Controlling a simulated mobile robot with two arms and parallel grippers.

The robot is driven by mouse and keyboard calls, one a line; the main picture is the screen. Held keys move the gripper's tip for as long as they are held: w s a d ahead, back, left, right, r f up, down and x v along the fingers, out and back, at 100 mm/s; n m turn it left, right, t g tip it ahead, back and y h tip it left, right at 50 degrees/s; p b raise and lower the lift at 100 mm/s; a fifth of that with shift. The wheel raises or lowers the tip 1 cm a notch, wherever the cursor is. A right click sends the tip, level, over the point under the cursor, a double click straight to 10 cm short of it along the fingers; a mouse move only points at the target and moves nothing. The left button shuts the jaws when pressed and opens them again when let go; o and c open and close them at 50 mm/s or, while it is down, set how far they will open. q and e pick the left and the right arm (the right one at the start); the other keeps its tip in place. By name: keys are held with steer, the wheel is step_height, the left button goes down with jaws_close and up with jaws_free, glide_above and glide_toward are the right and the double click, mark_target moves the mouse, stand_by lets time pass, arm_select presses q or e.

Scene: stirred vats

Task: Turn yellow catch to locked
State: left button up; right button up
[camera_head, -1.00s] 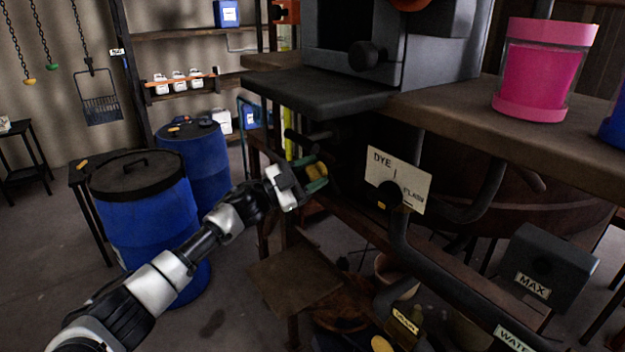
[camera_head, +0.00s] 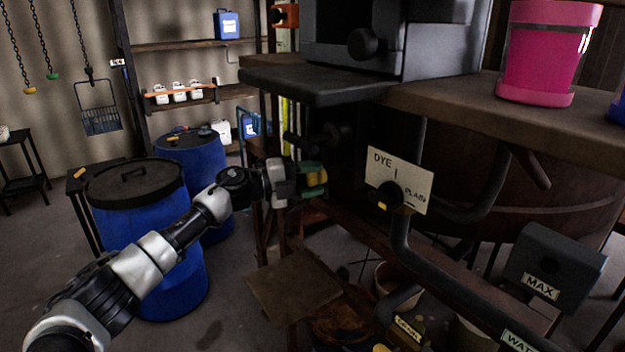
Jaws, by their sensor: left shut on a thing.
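The yellow catch (camera_head: 317,178) is a small yellow piece on the dark frame under the bench, left of the DYE / PLAIN plate. My left gripper (camera_head: 313,180) has greenish fingertips, one above and one below the catch, and is shut on it. The fingers hide much of the catch, and I cannot read a locked mark near it. My right gripper is out of view.
The DYE / PLAIN plate (camera_head: 412,179) with its dark knob and pipes is just right of the gripper. The dark bench ledge (camera_head: 315,88) overhangs above. Blue drums (camera_head: 150,245) stand at left beside my arm. A box marked MAX (camera_head: 560,262) is lower right.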

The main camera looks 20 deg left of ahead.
arm_select(q)
steer(key=shift+f+m+y, duration=0.1)
steer(key=shift+m+y, duration=0.2)
steer(key=shift+m, duration=0.1)
steer(key=o, duration=0.9)
steer(key=shift+b+v, duration=2)
steer(key=shift+v, duration=3.4)
steer(key=shift+w, duration=0.1)
